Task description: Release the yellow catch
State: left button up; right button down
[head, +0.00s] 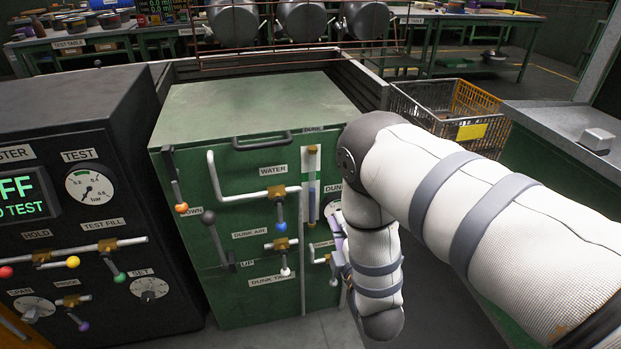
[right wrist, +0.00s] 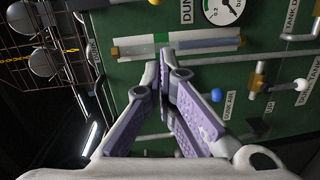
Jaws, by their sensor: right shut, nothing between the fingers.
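A small yellow knob (right wrist: 153,2), which may be the catch, shows at the top edge of the right wrist view. It is beyond the sight glass, and my right arm seems to hide that spot in the head view. My right gripper (right wrist: 164,75) is shut and empty, its fingertips in front of the green cabinet (head: 255,300) by the sight glass, apart from the yellow knob. In the head view the gripper (head: 338,222) is partly hidden below my arm. I cannot tell whether it touches the cabinet. My left gripper is not in view.
The cabinet front carries pipes, a sight glass (head: 311,190), a lever with an orange knob (head: 181,208), a blue knob (head: 282,227) and a white knob (head: 286,271). A black test panel (head: 60,230) stands left, with another yellow knob (head: 73,262). A basket (head: 420,105) stands behind right.

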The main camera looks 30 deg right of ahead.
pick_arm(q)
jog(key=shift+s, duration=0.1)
pick_arm(e)
jog(key=shift+w+a+r+n+t, duration=0.1)
jog(key=shift+w+r+n+t, duration=0.4)
jog(key=shift+r, duration=0.4)
jog(key=shift+w, duration=0.1)
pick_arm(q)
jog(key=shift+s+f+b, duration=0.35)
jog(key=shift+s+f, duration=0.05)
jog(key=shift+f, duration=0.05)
pick_arm(e)
jog(key=w+d, duration=0.6)
jog(key=w, duration=0.3)
jog(key=shift+w+d, duration=0.2)
jog(key=shift+d, duration=0.2)
